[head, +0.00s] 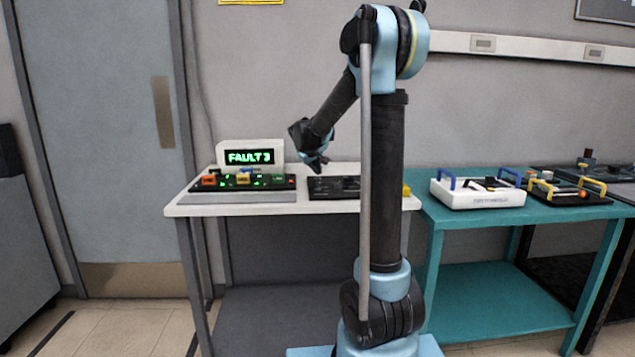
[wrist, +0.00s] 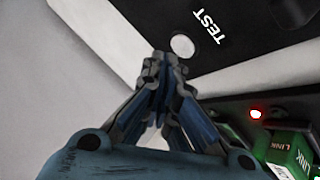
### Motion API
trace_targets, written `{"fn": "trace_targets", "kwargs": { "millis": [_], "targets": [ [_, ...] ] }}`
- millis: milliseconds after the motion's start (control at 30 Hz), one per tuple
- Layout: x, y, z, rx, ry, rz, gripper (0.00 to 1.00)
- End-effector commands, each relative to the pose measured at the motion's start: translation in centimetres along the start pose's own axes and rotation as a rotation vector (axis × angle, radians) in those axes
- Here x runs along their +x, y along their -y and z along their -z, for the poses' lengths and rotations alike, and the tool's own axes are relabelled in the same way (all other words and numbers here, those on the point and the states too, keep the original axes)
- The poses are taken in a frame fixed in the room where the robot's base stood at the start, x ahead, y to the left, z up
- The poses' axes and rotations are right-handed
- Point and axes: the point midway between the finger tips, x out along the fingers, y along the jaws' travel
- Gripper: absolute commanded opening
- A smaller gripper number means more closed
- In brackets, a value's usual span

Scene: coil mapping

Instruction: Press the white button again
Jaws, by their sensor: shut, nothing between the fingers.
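The white button (wrist: 182,46) is a round disc beside the word TEST on a black panel (wrist: 228,62) in the wrist view. My gripper (wrist: 163,62) is shut and empty, its fingertips just below and left of the button in that picture. I cannot tell whether they touch the panel. In the head view my gripper (head: 317,163) hangs over the white table (head: 240,209), above the left end of the black panel (head: 345,187). The button is not discernible in the head view. A display (head: 250,156) reads FAULT 3 in green.
A board with coloured modules and lit lamps (head: 243,182) lies left of the panel. In the wrist view, a red lamp (wrist: 256,112) and a green LINK module (wrist: 292,152) are close to my gripper. A teal table (head: 510,212) with trays stands at right.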

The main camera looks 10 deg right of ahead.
Motion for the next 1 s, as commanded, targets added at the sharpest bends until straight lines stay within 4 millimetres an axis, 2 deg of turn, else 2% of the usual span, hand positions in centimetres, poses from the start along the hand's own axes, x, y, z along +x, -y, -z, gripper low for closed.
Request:
{"fn": "trace_targets", "kwargs": {
  "millis": [1000],
  "targets": [
    [0.65,0.56,-0.57,0.0,0.0,0.0,0.0]
  ]
}}
